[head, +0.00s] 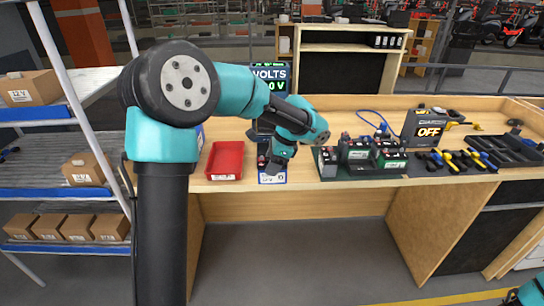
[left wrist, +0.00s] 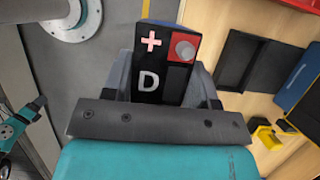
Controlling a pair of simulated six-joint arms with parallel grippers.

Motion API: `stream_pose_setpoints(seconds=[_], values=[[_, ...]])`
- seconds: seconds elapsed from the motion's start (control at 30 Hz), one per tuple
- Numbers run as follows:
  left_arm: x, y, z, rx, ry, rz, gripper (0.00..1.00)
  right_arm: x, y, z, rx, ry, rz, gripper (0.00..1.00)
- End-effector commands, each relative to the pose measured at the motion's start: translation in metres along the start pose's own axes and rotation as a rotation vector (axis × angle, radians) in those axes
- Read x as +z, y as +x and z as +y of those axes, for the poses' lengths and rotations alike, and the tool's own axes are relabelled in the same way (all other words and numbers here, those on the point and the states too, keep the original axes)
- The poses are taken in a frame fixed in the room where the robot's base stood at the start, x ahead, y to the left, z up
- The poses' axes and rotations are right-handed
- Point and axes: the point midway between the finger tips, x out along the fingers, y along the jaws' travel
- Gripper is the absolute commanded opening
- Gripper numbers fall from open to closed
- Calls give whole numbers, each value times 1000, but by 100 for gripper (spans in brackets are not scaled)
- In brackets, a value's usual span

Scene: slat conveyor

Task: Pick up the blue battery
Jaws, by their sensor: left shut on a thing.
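The blue battery (head: 273,179) is at the front of the bench, between the red tray and the group of other batteries. Its blue front with a white label shows below my left gripper (head: 274,163). In the left wrist view the battery's black top (left wrist: 152,65) shows a plus sign, a letter D and a red corner with a round terminal. My left gripper is shut on this battery, with a jaw on each side of it. I cannot tell whether its base touches the bench. My right gripper is not in view; only a bit of that arm shows at the lower right.
A red tray (head: 225,160) lies left of the battery. Several green-and-grey batteries (head: 359,150) stand on a dark mat to the right. A display reading OFF (head: 427,128), tools (head: 463,159) and a black tray (head: 507,150) are farther right. A VOLTS display (head: 272,77) stands behind.

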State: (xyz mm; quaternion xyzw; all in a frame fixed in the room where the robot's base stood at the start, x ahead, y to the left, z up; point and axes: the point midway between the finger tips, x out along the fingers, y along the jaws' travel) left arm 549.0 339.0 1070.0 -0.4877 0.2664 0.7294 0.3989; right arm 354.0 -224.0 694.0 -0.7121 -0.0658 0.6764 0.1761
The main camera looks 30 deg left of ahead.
Motion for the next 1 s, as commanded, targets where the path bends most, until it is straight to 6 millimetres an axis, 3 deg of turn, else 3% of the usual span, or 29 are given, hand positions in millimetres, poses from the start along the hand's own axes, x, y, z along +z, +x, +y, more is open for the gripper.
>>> stream_pose_setpoints(seconds=[1.0], values=[[3,-8,5,-1,-1,0,22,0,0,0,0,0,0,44]])
